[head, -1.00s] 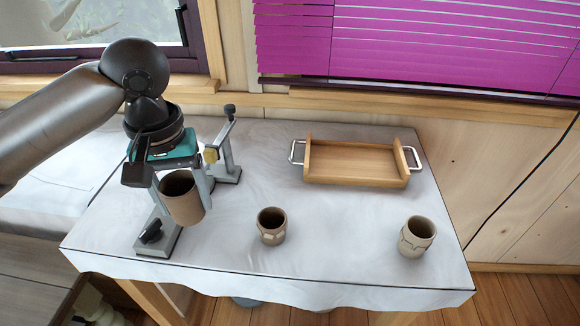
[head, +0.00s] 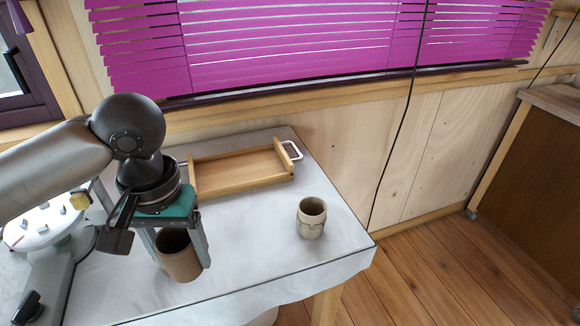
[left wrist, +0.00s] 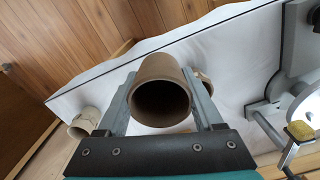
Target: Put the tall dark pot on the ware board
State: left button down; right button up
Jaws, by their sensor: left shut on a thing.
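The tall dark pot (head: 179,264) is a plain brown cylinder, held upright with its open mouth up. My left gripper (head: 177,248) is shut on it, with one finger on each side. In the left wrist view the pot (left wrist: 161,76) sits between the fingers, its dark mouth facing the camera. It appears to hang above the white-covered table, towards the front edge. The ware board (head: 240,178) is a wooden tray with raised ends and metal handles, at the back of the table, behind and right of the gripper. The gripper hides its left handle partly.
A pale banded pot (head: 311,218) stands right of the held pot, near the table's right edge. A small pot (left wrist: 205,76) shows partly behind the held pot in the left wrist view. A grey stand with a round top (head: 42,240) is at left. Table between is clear.

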aim_at(240, 169)
jog(key=j+z, duration=0.1)
jog(key=z, duration=0.35)
jog(key=i+j+z, duration=0.1)
jog(key=z, duration=0.35)
jog(key=j+z, duration=0.15)
jog(key=z, duration=0.3)
jog(key=j, duration=1.3)
